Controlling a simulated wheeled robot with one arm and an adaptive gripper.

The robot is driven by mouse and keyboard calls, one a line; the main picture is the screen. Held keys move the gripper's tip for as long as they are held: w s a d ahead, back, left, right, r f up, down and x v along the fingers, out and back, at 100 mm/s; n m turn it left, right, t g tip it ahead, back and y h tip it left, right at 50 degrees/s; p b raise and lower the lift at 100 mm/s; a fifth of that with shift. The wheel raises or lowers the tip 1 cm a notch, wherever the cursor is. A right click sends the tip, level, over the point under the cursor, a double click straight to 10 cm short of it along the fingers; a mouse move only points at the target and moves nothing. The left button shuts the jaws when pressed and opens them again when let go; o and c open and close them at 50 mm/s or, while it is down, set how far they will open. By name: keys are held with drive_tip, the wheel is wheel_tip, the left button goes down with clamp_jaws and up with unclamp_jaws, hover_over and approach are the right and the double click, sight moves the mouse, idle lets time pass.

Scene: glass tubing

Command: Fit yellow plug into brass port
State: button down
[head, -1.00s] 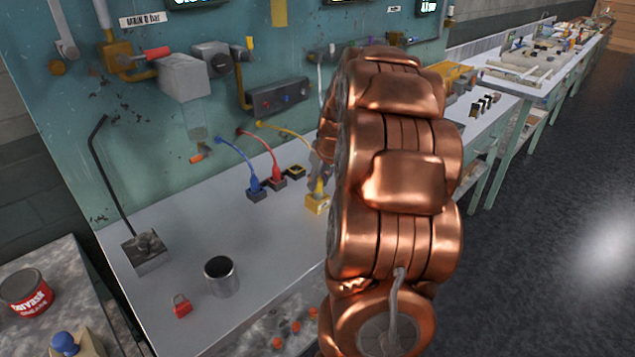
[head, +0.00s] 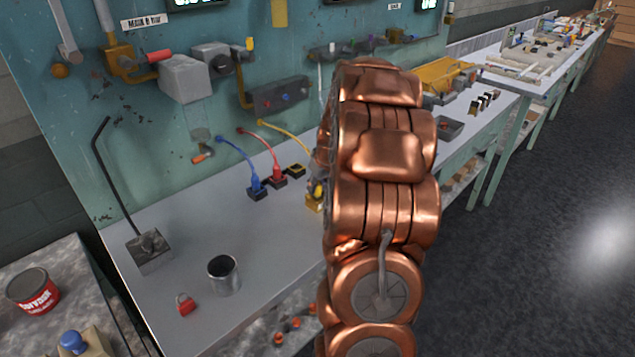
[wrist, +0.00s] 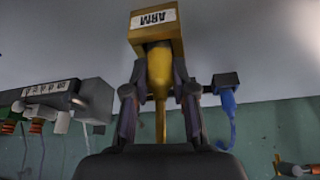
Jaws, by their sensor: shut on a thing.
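The yellow plug (wrist: 159,75) is between the two fingers of my gripper (wrist: 160,92), which is shut on it. In the wrist view the plug's end meets a brass-yellow block labelled ARM (wrist: 146,40), which I take as the brass port. I cannot tell how deep the plug sits, as the mouth is hidden. In the head view the brass block (head: 313,204) stands on the bench beside my copper arm, which partly hides it. The yellow plug's cable (head: 283,130) runs from the wall panel towards my gripper.
A blue plug (head: 254,186) and a red plug (head: 278,173) sit in dark blocks, beside a black-and-yellow socket block (head: 294,171). A metal cup (head: 223,275), a red padlock (head: 186,304) and a lamp-like stand (head: 148,250) are on the left bench.

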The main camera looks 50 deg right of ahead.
drive_tip(key=shift+f, duration=0.1)
drive_tip(key=c, duration=0.9)
unclamp_jaws()
drive_tip(key=shift+c, duration=0.2)
drive_tip(key=b+v, duration=0.2)
drive_tip(key=v, duration=1)
drive_tip(key=shift+b, duration=0.35)
